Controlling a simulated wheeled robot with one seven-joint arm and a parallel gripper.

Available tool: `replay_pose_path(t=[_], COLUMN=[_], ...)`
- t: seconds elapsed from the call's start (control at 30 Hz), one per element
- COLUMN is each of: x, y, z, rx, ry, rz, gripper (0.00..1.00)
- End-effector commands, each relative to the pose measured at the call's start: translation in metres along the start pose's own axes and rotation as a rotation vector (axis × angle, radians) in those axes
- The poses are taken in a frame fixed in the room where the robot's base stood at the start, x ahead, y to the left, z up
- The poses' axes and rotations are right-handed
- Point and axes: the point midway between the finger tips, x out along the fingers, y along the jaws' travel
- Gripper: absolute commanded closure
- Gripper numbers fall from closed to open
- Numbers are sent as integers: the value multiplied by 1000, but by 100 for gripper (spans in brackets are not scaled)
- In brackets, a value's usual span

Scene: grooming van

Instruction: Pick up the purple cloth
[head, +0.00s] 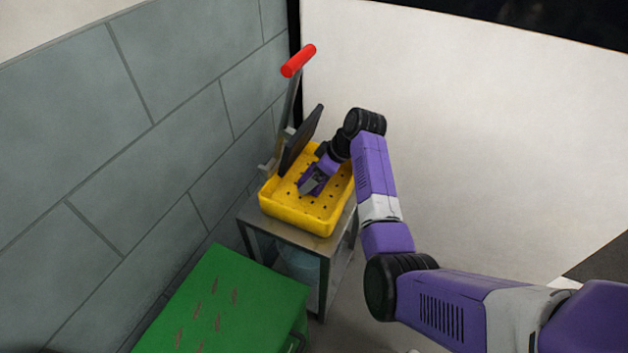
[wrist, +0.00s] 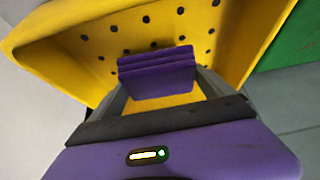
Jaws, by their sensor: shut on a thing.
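The purple cloth (wrist: 158,72) is a small folded stack in the wrist view, between the two fingers of my gripper (wrist: 160,88). My gripper is shut on it. The cloth is inside the yellow perforated tray (wrist: 60,45), with the tray floor showing around it. I cannot tell whether the cloth touches the floor. In the head view my gripper (head: 309,186) points down into the yellow tray (head: 300,216), and a bit of the purple cloth (head: 306,185) shows beside the fingers, mostly hidden by them.
The tray stands on a small metal table (head: 285,237). A dark flat panel (head: 301,140) and a lever with a red handle (head: 299,60) rise at the tray's back left. A green box (head: 225,305) stands in front. Grey tiled wall (head: 170,120) is left, a pale wall (head: 470,130) right.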

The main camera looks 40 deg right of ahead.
Motion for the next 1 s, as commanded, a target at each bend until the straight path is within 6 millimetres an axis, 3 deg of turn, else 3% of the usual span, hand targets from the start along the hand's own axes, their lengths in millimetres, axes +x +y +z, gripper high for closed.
replay_pose_path(t=[0.17,0.7,1.0], x=[-33,-86,-113], y=[1,1,0], z=[-19,81,128], rx=[-2,3,2], ry=[3,0,1], rz=[4,3,1], gripper=[48,48,48])
